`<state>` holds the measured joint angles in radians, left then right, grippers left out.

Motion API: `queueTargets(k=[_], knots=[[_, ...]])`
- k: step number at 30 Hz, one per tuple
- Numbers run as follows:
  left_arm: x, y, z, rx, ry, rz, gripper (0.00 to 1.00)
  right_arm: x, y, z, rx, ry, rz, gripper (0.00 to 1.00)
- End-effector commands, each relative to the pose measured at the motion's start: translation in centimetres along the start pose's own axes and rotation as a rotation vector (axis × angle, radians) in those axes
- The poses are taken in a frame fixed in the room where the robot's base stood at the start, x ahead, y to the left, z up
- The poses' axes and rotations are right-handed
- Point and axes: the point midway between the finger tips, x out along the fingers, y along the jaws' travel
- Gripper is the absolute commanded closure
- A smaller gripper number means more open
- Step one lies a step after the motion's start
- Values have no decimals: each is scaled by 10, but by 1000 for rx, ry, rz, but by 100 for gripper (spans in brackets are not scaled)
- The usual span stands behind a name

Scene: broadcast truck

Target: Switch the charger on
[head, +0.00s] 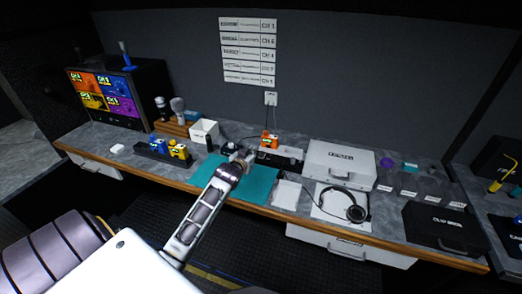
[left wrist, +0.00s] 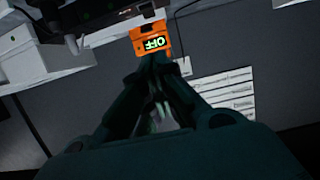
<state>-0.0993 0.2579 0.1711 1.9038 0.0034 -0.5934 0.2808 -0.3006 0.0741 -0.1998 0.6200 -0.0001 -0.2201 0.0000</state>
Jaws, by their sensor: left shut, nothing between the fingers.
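An orange switch box (left wrist: 154,44) with a lit display reading OFF, upside down in the left wrist view, is straight ahead of my left fingertips (left wrist: 160,62). In the head view the orange box (head: 268,140) stands at the back of the counter, by a black charger-like unit (head: 280,158). My left gripper (head: 246,156) is shut and empty, just left of the orange box. The fingertips overlap its edge in the wrist view; I cannot tell whether they touch it. My right gripper is not in view.
A teal mat (head: 262,184) lies under my left gripper. A black holder (head: 163,152) with blue and yellow packs is to the left, a white box (head: 205,131) behind it. A white case (head: 341,163) and headphones (head: 355,213) are to the right. A wall socket (head: 271,98) is above.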

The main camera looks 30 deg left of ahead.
Motion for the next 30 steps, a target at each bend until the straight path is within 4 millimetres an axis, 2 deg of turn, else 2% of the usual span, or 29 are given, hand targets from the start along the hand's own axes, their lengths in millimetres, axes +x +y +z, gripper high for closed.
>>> queueTargets(k=[14, 30], knots=[[7, 0, 0, 0, 0, 0, 100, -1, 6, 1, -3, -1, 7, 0], [48, 0, 0, 0, -2, 0, 100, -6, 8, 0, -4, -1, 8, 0]])
